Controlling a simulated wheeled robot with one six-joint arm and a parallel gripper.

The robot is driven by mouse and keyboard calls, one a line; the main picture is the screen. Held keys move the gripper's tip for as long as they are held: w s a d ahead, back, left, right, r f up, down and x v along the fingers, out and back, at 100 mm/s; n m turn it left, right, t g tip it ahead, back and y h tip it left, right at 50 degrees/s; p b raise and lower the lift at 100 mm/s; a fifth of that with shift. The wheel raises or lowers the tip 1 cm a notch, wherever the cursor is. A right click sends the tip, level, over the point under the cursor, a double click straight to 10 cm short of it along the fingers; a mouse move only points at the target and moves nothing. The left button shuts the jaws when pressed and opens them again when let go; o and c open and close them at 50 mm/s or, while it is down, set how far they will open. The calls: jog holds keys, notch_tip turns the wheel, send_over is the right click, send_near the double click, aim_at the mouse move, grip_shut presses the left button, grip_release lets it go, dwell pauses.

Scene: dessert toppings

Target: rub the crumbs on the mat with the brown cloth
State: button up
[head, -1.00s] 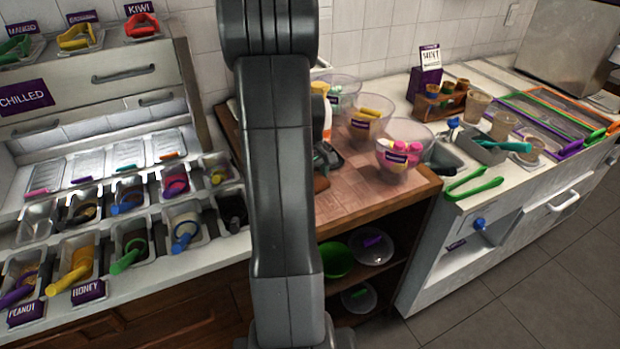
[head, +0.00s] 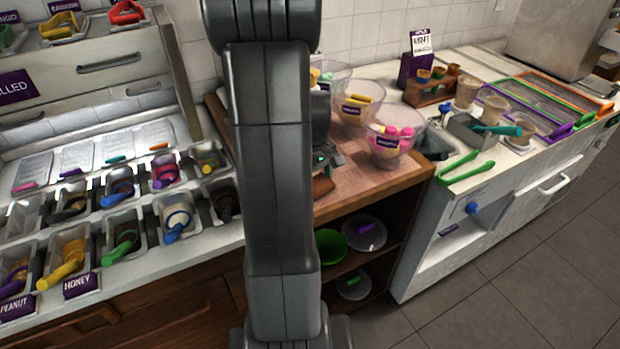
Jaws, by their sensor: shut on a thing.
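My gripper (head: 323,158) shows only in part at the right edge of my dark arm, low over the wooden counter. Its fingertips are mostly hidden behind the arm. A small brown piece, which looks like the brown cloth (head: 322,187), shows just below it on the counter, and the gripper is shut on it. The rest of the cloth is hidden by the arm. I cannot make out the mat or any crumbs; that part of the counter is behind my arm.
The wooden counter (head: 385,178) has clear bowls at its back, one with pink and yellow things (head: 397,143). Topping bins (head: 122,187) stand to the left. Green tongs (head: 465,168) lie on the white counter to the right. Shelves below hold a green bowl (head: 330,246).

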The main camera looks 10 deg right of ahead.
jog(key=shift+s+d+f, duration=0.1)
jog(key=shift+s+d, duration=0.15)
jog(key=shift+s, duration=0.6)
jog(key=shift+s+d, duration=0.25)
jog(key=shift+s, duration=0.55)
jog(key=shift+s+a, duration=0.2)
jog(key=shift+a, duration=0.35)
jog(key=shift+s+a, duration=0.15)
jog(key=shift+a, duration=0.35)
jog(key=shift+w+a+r, duration=0.1)
jog(key=shift+w+a, duration=0.15)
jog(key=shift+w, duration=0.5)
jog(key=shift+w+a+r, duration=0.1)
jog(key=shift+w+a, duration=0.1)
jog(key=shift+w, duration=0.5)
jog(key=shift+w+a+f+p, duration=0.1)
jog(key=shift+w+a, duration=0.15)
jog(key=shift+w, duration=0.4)
jog(key=shift+w+a+p, duration=0.1)
jog(key=shift+w+a, duration=0.1)
jog(key=shift+w, duration=0.45)
jog(key=shift+w+a+f+p, duration=0.1)
jog(key=shift+w+a, duration=0.15)
jog(key=shift+w, duration=0.4)
jog(key=shift+w+a+r+p, duration=0.1)
jog(key=shift+w+a+p, duration=0.15)
jog(key=shift+w, duration=0.6)
jog(key=shift+w+a+r+p, duration=0.15)
jog(key=shift+w+a, duration=0.2)
jog(key=shift+w, duration=0.45)
